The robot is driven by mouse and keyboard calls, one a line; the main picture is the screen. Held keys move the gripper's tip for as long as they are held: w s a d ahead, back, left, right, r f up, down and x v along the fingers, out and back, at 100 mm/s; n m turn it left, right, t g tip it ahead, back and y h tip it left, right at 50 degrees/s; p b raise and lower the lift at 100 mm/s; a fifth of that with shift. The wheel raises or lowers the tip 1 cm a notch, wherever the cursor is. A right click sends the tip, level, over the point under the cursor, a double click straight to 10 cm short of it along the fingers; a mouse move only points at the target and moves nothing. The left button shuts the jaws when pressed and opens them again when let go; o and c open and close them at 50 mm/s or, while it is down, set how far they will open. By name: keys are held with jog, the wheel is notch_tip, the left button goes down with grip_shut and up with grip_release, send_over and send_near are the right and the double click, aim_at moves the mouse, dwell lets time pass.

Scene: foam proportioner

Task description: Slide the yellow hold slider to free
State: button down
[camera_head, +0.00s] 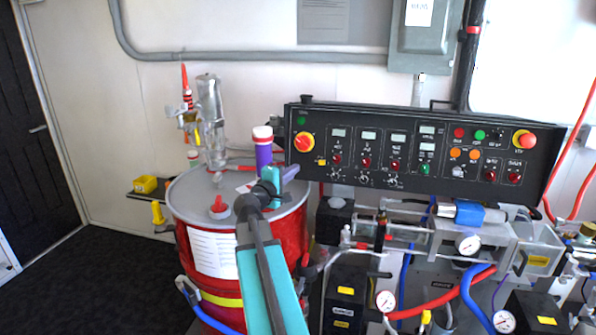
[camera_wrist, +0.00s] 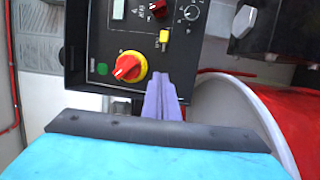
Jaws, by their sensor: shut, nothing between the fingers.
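The yellow hold slider (camera_head: 321,161) is a small yellow tab at the lower left of the black control panel, right of and below the red rotary knob (camera_head: 303,142). In the wrist view the slider (camera_wrist: 163,37) shows beyond the fingertips, above the red knob (camera_wrist: 127,68) on its yellow disc. The slider's lettering is too small to read.
The panel (camera_head: 440,180) carries several other knobs, lamps and meters. A red drum (camera_head: 292,240) with a grey lid stands below my gripper, with a purple bottle (camera_head: 263,155) on it. Hoses and pipework fill the space under the panel.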

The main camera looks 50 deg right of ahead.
jog(key=a, duration=0.4)
jog(key=shift+s+b, duration=0.25)
jog(key=shift+b, duration=0.1)
jog(key=shift+s+f, duration=0.1)
dwell(0.4)
